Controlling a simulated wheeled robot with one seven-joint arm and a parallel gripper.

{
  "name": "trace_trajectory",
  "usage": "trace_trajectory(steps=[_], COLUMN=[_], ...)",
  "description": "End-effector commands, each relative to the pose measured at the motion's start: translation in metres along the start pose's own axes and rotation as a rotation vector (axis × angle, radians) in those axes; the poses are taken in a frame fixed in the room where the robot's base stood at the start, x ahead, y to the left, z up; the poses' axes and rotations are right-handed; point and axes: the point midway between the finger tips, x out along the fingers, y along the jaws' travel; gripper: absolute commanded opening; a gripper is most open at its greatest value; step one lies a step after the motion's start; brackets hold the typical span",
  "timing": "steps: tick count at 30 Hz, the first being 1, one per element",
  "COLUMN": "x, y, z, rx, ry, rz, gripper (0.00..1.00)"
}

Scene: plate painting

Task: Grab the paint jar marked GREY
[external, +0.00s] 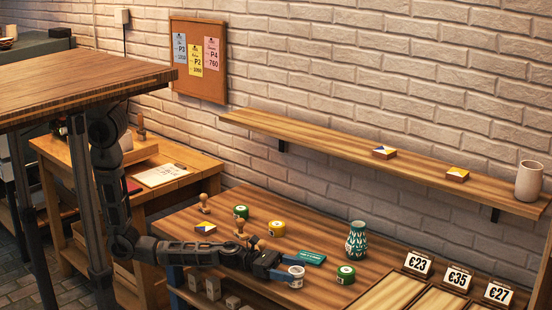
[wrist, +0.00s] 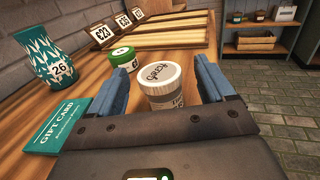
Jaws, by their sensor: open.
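A white-lidded jar with a grey label (wrist: 165,88) stands on the wooden table between the blue fingers of my gripper (wrist: 164,86) in the wrist view. The lettering on its lid is upside down and hard to read. In the external view the jar (external: 296,276) stands near the table's front edge, at the tip of my gripper (external: 286,268). My gripper is open, with a finger on each side of the jar. I cannot tell whether either finger touches it. Part of the jar's lower body is hidden behind the gripper.
A green jar (external: 346,274) stands right of the gripper. A patterned vase (external: 356,240) and a teal gift card (external: 312,257) are close behind. Price-tagged trays (external: 390,292) fill the right end.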

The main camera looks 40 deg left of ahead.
Motion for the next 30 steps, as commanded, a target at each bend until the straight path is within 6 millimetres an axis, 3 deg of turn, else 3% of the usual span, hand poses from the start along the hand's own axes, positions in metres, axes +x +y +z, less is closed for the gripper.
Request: trace_trajectory(steps=[6, 16, 30], x=[0.03, 0.035, 0.035], y=[0.001, 0.001, 0.001], z=[0.0, -0.001, -0.001], rx=[0.0, 0.001, 0.001], ry=[-0.001, 0.0, 0.0], rz=[-0.002, 0.0, 0.0], gripper=[0.82, 0.81, 0.36])
